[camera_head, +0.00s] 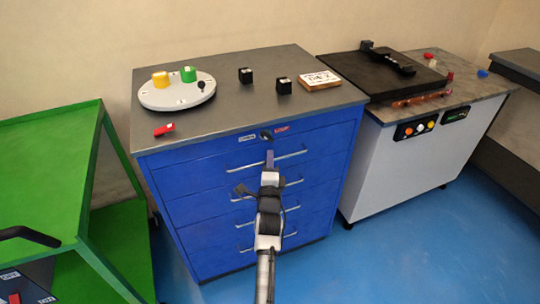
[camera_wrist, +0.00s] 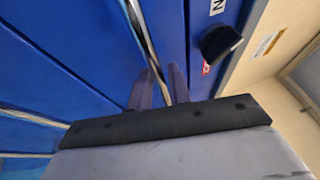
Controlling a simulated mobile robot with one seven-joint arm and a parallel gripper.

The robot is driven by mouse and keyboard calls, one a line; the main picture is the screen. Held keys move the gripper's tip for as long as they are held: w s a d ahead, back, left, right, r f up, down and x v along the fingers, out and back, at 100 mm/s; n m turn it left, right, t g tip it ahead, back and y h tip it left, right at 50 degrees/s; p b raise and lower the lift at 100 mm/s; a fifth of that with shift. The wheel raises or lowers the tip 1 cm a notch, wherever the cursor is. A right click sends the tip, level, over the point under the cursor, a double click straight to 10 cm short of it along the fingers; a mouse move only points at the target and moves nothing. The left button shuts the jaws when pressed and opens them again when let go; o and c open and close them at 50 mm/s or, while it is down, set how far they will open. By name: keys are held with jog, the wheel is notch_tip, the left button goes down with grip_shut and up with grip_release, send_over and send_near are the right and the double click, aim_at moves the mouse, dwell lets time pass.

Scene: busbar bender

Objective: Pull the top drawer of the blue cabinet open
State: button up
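The blue cabinet (camera_head: 190,185) stands in the middle of the head view, with several drawers, each with a silver bar handle. The top drawer (camera_head: 205,170) looks flush with the front. Its handle (camera_head: 295,155) runs across its face and shows as a slanted bar in the wrist view (camera_wrist: 142,30). My gripper (camera_head: 269,157) is at the middle of this handle. In the wrist view my two fingers (camera_wrist: 159,85) lie on either side of the bar. I cannot tell whether they press on it.
A black knob (camera_wrist: 220,43) sits on the cabinet front above the top drawer. The cabinet top holds a white round disc (camera_head: 178,97), black blocks and a red piece (camera_head: 164,130). A green cart (camera_head: 75,225) stands left, a white machine (camera_head: 400,160) right. Blue floor lies in front.

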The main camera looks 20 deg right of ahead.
dwell(0.3)
grip_shut()
